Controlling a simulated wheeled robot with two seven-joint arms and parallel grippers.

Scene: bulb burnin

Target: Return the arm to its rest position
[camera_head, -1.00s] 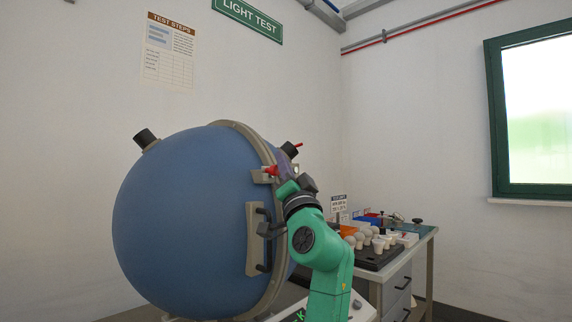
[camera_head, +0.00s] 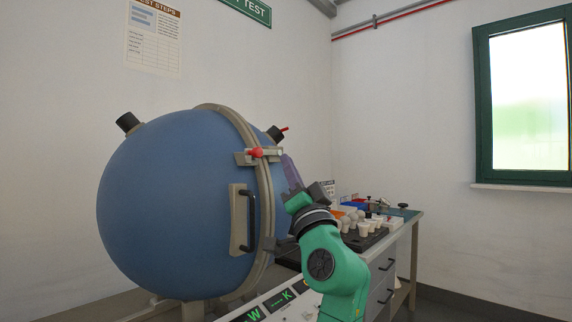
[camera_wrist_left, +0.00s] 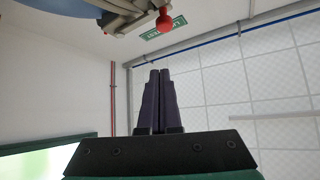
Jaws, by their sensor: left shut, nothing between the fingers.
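My left gripper (camera_head: 290,171) is at the end of the green arm, just right of the blue sphere (camera_head: 170,205) and its rim. Its purple fingers point up. In the left wrist view the fingers (camera_wrist_left: 161,72) are together with nothing between them. The red-knobbed latch (camera_head: 256,153) sits on the sphere's rim, left of the fingertips and apart from them. The red knob also shows in the left wrist view (camera_wrist_left: 165,20), beyond the fingertips. My right gripper is not in view.
A bench (camera_head: 403,226) behind my arm holds a dark tray of white bulbs (camera_head: 363,229) and small boxes. A sloped panel with green displays (camera_head: 279,300) lies below the sphere. A handle (camera_head: 247,220) stands out from the sphere's front. The room at the right is clear.

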